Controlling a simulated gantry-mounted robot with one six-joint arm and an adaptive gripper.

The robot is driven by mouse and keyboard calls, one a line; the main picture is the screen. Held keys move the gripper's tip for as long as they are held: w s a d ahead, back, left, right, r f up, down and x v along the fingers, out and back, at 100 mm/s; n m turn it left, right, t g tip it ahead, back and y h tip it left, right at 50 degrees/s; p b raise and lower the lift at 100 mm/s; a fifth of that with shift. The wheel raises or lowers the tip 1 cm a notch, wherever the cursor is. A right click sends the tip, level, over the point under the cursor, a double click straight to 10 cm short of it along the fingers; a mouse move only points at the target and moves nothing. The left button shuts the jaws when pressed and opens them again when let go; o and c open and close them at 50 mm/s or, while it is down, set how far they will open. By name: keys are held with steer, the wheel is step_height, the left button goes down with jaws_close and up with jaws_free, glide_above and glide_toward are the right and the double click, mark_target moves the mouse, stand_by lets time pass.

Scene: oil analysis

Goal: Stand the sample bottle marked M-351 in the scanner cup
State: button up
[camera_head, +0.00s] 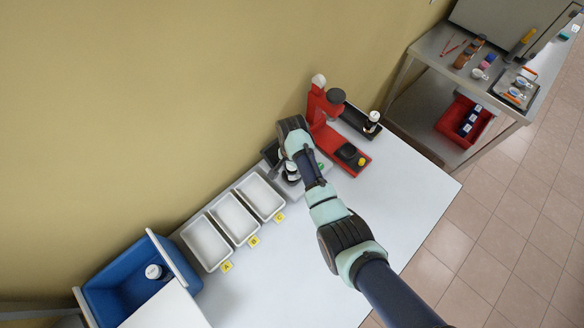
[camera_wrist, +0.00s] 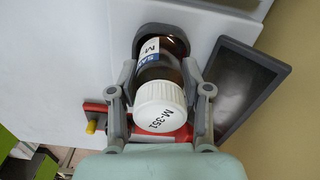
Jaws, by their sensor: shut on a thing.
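The sample bottle (camera_wrist: 161,90) is brown glass with a white cap reading M-351 and a blue and white label. My gripper (camera_wrist: 163,82) is shut on it, one finger on each side, just below the cap. In the wrist view, the bottle's lower end is at a dark grey rounded recess in the grey scanner (camera_wrist: 122,50), which looks like the scanner cup (camera_wrist: 184,30). I cannot tell whether the bottle rests on its floor. In the head view, my gripper (camera_head: 290,168) is over the grey scanner (camera_head: 313,177), and my arm hides much of both.
Right of the scanner stands a red device (camera_head: 345,149), with a dark tray (camera_head: 354,117) holding a white-capped bottle (camera_head: 373,118). White trays (camera_head: 232,218) marked A, B and C lie left. A blue bin (camera_head: 112,295) holds another white-capped bottle (camera_head: 153,272). The front table (camera_head: 290,275) is clear.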

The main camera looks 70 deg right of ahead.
steer(key=shift+f, duration=0.3)
steer(key=o, duration=1.2)
step_height(320, 180, up, 13)
steer(key=shift+f+p, duration=0.15)
steer(key=shift+p, duration=0.45)
